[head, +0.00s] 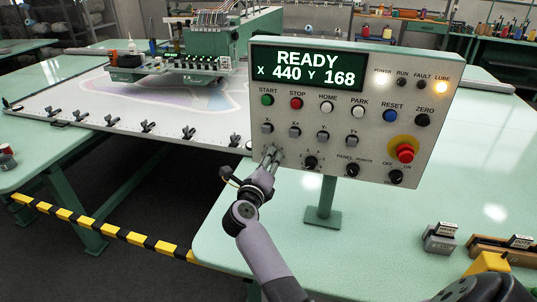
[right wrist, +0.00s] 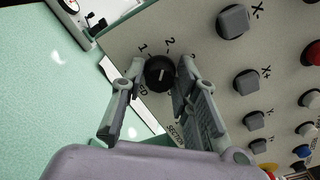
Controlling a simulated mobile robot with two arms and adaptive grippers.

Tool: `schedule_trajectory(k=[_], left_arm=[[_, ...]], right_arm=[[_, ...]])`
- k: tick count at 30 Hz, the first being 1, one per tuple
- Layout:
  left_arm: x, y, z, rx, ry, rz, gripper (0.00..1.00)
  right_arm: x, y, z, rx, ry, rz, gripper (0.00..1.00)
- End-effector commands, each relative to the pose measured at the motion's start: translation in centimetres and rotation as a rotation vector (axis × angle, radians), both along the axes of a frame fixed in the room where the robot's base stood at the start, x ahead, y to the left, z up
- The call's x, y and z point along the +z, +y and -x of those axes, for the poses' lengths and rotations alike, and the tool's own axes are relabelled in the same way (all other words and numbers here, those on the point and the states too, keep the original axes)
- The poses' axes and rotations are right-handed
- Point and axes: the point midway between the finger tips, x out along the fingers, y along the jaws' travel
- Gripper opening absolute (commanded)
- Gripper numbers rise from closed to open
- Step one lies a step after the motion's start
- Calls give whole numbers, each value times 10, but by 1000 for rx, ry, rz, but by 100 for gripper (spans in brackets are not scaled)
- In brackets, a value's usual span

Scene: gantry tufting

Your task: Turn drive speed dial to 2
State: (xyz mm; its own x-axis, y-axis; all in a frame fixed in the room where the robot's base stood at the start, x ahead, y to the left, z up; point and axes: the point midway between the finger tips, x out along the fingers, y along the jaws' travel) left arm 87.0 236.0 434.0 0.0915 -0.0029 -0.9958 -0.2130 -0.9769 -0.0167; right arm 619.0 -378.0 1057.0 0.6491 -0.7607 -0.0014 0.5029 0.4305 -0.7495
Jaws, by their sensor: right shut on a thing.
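The drive speed dial (right wrist: 160,73) is a round black knob with a white pointer line, on the grey control panel (head: 262,82). In the right wrist view, the marks 1, 2 and 3 are printed in an arc around its far side. The pointer line is short and points roughly toward the 2; its exact setting is hard to tell. My right gripper (right wrist: 160,82) has one finger on each side of the dial and is shut on it. In the head view my right gripper (head: 270,160) reaches the panel's lower left corner and hides the dial. My left gripper is not in view.
The panel display (head: 308,69) reads READY, X 440 Y 168. Grey jog switches (head: 295,131) sit just above the dial row, with a black dial (head: 310,163) to the right. A red emergency button (head: 405,153) is at the panel's right. The green tabletop (head: 240,225) is mostly clear.

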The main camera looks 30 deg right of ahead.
Motion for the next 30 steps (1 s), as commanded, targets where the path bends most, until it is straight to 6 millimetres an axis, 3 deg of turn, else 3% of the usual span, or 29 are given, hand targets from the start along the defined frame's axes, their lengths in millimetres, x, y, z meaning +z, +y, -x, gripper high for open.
schedule_trajectory(k=[16, 17, 25, 30], left_arm=[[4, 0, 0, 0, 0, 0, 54], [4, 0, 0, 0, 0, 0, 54], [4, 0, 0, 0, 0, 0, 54], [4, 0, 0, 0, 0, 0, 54]], right_arm=[[2, 1, -1, 2, 17, 20, 0], [2, 1, -1, 2, 16, 19, 29], [1, 0, 0, 1, 18, 18, 47], [1, 0, 0, 1, 18, 18, 48]])
